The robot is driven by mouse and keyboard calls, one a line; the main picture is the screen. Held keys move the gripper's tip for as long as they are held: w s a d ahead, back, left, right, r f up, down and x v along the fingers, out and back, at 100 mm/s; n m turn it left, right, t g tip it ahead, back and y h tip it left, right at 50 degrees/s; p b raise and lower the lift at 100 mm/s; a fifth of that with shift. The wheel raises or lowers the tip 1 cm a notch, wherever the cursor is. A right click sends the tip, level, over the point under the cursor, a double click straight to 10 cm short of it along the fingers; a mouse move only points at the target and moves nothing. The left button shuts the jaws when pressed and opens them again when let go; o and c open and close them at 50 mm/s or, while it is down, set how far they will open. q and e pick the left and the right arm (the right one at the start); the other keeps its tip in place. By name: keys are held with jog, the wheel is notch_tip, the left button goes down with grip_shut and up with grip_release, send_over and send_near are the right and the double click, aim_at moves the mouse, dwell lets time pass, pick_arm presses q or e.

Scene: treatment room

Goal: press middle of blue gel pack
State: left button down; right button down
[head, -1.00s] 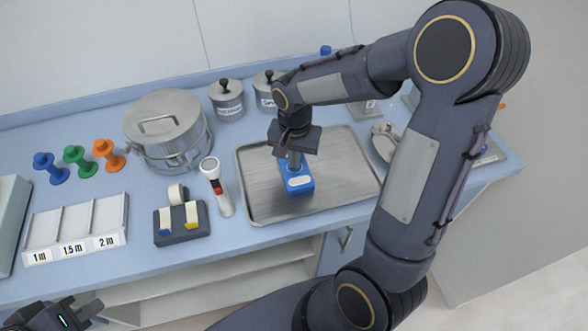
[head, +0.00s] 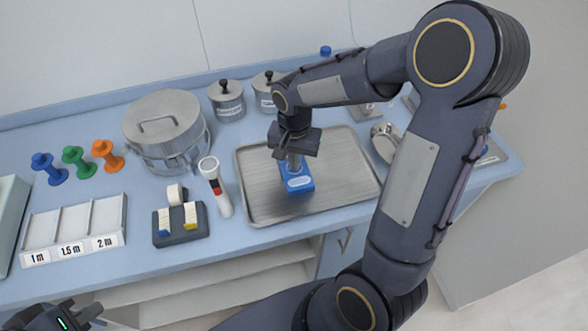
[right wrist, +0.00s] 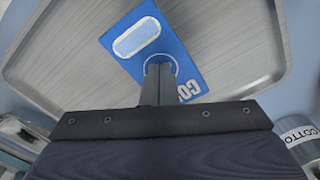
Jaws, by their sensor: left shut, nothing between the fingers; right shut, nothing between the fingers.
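The blue gel pack (head: 297,182) lies flat on the metal tray (head: 344,196). It has a pale oval label and a printed ring around its middle; it also shows in the right wrist view (right wrist: 187,58). My right gripper (head: 294,165) is shut and points down over the pack. In the right wrist view its fingertips (right wrist: 159,68) are at the printed ring; I cannot tell whether they touch the pack. My left gripper (head: 72,318) is shut and empty at the bottom left, away from the pack.
Left of the tray are a white torch-like device (head: 215,186), a dark block (head: 181,223) with strips, and a large steel drum (head: 166,130). Two labelled canisters (head: 227,100) stand behind. Coloured spools (head: 75,163) and a divided tray (head: 73,232) are further left.

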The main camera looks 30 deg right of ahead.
jog(key=shift+s+f, duration=0.15)
jog(key=shift+r+p, duration=2.75)
jog(key=shift+r, duration=0.85)
jog(key=s+a+r+n+t+y, duration=0.2)
jog(key=s+r+n, duration=0.1)
jog(key=s, duration=0.5)
jog(key=s+a+r+n+t+y, duration=0.1)
jog(key=s+a+r+n+t, duration=0.1)
jog(key=s, duration=0.6)
notch_tip(320, 180, up, 4)
jog(key=shift+s+f+n+t+y, duration=0.1)
jog(key=shift+s+n+t+y, duration=0.3)
jog(key=shift+n+t, duration=0.5)
